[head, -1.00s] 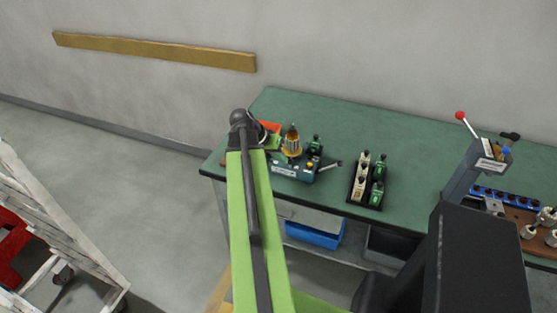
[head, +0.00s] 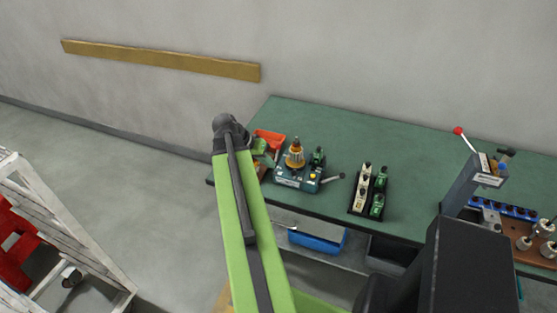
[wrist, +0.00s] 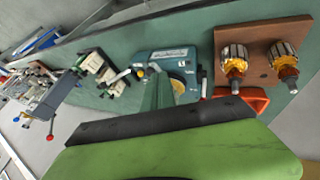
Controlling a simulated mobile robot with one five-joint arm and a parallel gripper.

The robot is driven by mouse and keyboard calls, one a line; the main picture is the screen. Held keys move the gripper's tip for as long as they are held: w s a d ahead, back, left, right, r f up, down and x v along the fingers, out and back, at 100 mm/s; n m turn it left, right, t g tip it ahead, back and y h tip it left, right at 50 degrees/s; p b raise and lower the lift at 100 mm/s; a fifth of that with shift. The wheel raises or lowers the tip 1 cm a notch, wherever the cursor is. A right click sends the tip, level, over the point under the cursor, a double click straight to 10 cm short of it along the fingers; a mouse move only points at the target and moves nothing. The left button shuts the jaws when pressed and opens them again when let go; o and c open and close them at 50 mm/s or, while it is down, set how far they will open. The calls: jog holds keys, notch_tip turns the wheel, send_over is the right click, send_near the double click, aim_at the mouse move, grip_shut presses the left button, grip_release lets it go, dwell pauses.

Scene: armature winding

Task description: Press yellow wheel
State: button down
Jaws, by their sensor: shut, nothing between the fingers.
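A blue winding machine (head: 297,180) stands near the left end of the green bench, with a copper armature (head: 295,155) upright on it. A small yellow part (head: 312,177) shows on its front right. In the wrist view the machine (wrist: 165,62) carries a yellow wheel (wrist: 178,87), partly hidden behind a narrow green part of my arm's end. My gripper (head: 263,150) is just left of the machine in the head view, mostly hidden behind my green arm. It is shut and empty, apart from the wheel as far as I can see.
A red tray (head: 270,138) lies behind my gripper. A brown board with two armatures (wrist: 262,60) is beside the machine. A black rack with green and cream parts (head: 368,190) stands to the right, and a press with a red-knobbed lever (head: 470,170) farther right. The bench's back is clear.

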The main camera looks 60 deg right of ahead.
jog(key=p+v, duration=0.2)
jog(key=v, duration=0.2)
jog(key=shift+s+a, duration=0.1)
jog(key=shift+a, duration=0.1)
jog(key=w+a+f+n+t, duration=0.1)
jog(key=w+a+n+t, duration=0.35)
jog(key=w+a, duration=1.5)
jog(key=w+a+f+n+y, duration=0.1)
jog(key=a+n, duration=0.5)
jog(key=a, duration=0.9)
jog(key=w+a+f+n+y, duration=0.2)
jog(key=a+n, duration=0.5)
jog(key=a, duration=0.9)
jog(key=shift+w+y, duration=0.85)
jog(key=shift+y, duration=0.05)
